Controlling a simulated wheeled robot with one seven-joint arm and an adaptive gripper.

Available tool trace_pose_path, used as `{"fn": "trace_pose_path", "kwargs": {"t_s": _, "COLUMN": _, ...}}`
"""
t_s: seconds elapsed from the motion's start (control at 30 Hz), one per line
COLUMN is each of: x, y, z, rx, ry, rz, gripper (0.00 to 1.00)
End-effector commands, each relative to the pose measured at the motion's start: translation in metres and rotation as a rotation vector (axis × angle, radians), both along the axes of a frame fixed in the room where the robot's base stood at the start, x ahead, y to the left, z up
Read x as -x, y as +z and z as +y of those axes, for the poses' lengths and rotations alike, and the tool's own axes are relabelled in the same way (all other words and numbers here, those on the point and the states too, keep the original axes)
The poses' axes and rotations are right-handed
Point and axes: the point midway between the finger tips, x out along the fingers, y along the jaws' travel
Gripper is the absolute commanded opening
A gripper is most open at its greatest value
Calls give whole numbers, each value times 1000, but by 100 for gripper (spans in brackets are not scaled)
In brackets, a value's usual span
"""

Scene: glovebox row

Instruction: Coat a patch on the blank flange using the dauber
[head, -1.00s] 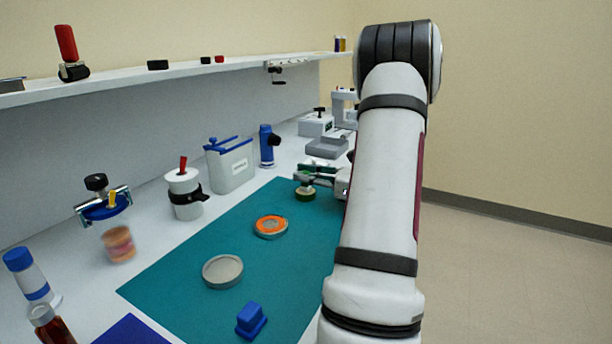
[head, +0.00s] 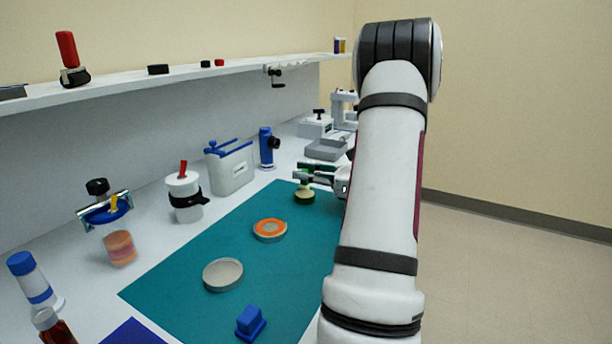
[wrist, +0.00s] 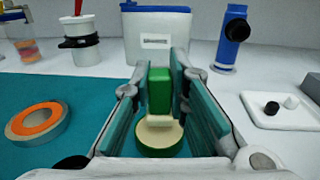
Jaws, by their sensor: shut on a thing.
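My gripper (head: 303,172) is shut on the green dauber (wrist: 159,92), near the far part of the teal mat. The dauber stands upright between the fingers (wrist: 158,105) in the wrist view. Its cream lower part is right over a round cream pad with a green rim (wrist: 160,152); I cannot tell whether they touch. The round pad also shows low beside the gripper in the head view (head: 304,196). A plain grey disc, seemingly the blank flange (head: 222,274), lies flat on the mat nearer me. A similar disc with an orange ring (head: 270,229) lies between it and the gripper.
A blue block (head: 250,322) sits on the mat's near part. Behind the mat stand a white canister (head: 185,196), a white box with blue lid (head: 231,166) and a blue upright device (head: 267,147). A white tray (wrist: 284,108) is right of the gripper. The mat around the discs is clear.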

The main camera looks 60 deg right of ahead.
Motion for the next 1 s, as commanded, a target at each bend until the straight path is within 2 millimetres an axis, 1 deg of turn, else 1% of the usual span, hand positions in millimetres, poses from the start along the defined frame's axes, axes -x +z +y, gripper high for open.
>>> {"fn": "trace_pose_path", "kwargs": {"t_s": 0.03, "x": 0, "y": 7, "z": 0, "rx": 1, "ry": 0, "rz": 0, "gripper": 3}}
{"fn": "trace_pose_path", "kwargs": {"t_s": 0.1, "x": 1, "y": 12, "z": 0, "rx": 1, "ry": 0, "rz": 0, "gripper": 3}}
{"fn": "trace_pose_path", "kwargs": {"t_s": 0.7, "x": 0, "y": 54, "z": 0, "rx": 1, "ry": 1, "rz": -1, "gripper": 3}}
{"fn": "trace_pose_path", "kwargs": {"t_s": 1.0, "x": 0, "y": 55, "z": 0, "rx": 1, "ry": 1, "rz": -1, "gripper": 3}}
